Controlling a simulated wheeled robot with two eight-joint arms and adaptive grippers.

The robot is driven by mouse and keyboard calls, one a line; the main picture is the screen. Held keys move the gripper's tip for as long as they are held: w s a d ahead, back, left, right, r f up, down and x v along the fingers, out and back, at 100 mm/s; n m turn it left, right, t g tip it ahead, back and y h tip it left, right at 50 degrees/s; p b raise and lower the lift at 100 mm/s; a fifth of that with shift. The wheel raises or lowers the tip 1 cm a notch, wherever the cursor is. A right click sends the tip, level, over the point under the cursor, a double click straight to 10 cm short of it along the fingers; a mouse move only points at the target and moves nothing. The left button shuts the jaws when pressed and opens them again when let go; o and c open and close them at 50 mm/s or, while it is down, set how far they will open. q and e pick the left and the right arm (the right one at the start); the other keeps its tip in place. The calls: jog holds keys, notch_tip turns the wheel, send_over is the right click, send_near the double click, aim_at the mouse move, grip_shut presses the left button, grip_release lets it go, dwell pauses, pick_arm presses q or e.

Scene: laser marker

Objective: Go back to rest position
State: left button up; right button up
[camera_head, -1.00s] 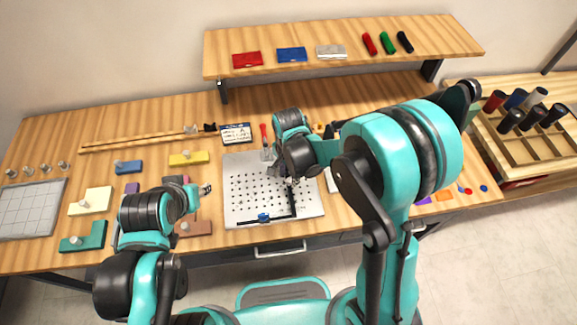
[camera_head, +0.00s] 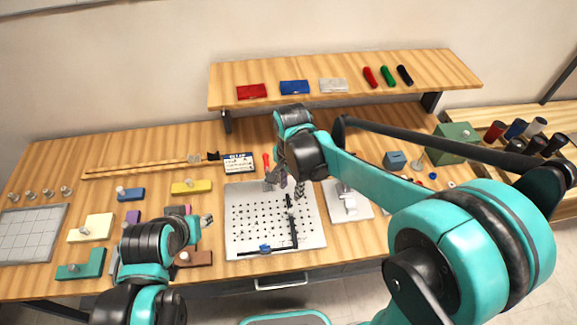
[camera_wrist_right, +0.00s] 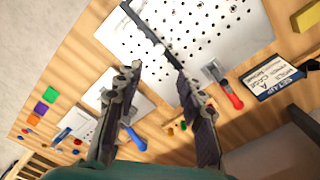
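My right gripper (camera_head: 288,190) hangs over the white perforated board (camera_head: 240,243) in the head view, near its upper right part. In the right wrist view its two dark fingers (camera_wrist_right: 160,80) are spread apart with nothing held between them. The board (camera_wrist_right: 235,45) lies beyond the fingertips there. My left gripper (camera_head: 207,220) is at the lower left in the head view, above the bench between the brown block and the board. It is small and partly hidden by its own arm, so its finger state is unclear.
A black L-shaped rail (camera_head: 293,232) lies on the board. A red-handled scraper (camera_wrist_right: 232,95) and a label card (camera_wrist_right: 275,78) are near it. A raised shelf (camera_head: 350,70) spans the back. Coloured blocks crowd the left; a white fixture (camera_head: 345,208) stands right of the board.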

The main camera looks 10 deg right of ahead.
jog(key=s+d+f+n+t+b, duration=0.2)
jog(key=s+d+n+t+b, duration=0.5)
jog(key=s+d+n, duration=0.3)
jog(key=shift+s+d+b, duration=0.4)
jog(key=shift+d+b, duration=0.05)
jog(key=shift+d, duration=0.35)
dwell(2.2)
